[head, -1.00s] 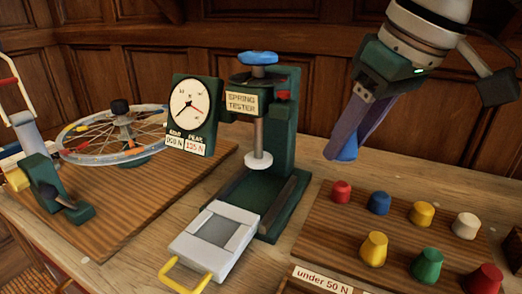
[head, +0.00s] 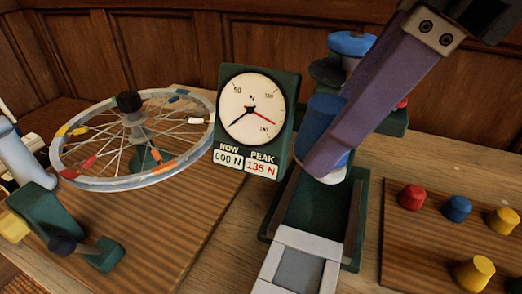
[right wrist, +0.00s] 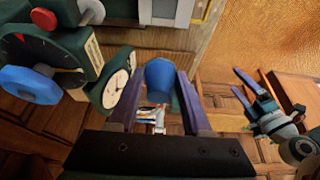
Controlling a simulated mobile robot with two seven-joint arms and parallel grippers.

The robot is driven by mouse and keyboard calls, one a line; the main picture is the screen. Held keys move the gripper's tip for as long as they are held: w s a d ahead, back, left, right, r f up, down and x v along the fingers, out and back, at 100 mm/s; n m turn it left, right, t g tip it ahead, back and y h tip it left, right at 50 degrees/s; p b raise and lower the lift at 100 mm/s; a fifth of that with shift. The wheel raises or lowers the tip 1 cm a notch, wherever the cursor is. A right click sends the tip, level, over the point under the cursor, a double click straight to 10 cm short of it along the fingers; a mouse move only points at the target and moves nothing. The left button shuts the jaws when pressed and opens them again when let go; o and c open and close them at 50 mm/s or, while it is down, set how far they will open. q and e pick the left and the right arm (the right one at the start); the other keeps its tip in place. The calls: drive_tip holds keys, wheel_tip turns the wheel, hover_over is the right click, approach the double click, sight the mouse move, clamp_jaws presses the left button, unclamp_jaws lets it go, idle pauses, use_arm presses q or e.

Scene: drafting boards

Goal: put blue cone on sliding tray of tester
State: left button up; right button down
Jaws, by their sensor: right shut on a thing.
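My right gripper (head: 330,145) is shut on the blue cone (head: 321,118), in front of the spring tester's column. In the right wrist view the cone (right wrist: 159,78) sits between the two purple fingers. The tester (head: 382,118) is dark green with a blue knob; my gripper and the cone hide much of its column. Its sliding tray (head: 275,269), pale with a grey centre, sticks out in front; the cone is above and behind it, apart from it. My left gripper (right wrist: 257,88) shows only in the right wrist view, with its fingers spread and empty.
The dial (head: 251,113) reads 000 N now and 135 N peak. A spoked wheel (head: 135,135) and green stand (head: 65,225) are at left. A wooden board (head: 425,255) at right holds red, blue and yellow cones.

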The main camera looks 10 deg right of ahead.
drive_tip(key=b, duration=0.3)
hover_over(297, 270)
drive_tip(key=s+d, duration=0.1)
wheel_tip(297, 270, down, 14)
drive_tip(key=shift+r, duration=0.15)
wheel_tip(297, 270, down, 5)
drive_tip(key=shift+f+b, duration=0.15)
drive_tip(key=shift+b, duration=0.15)
drive_tip(key=shift+w, duration=0.1)
drive_tip(key=shift+f, duration=0.1)
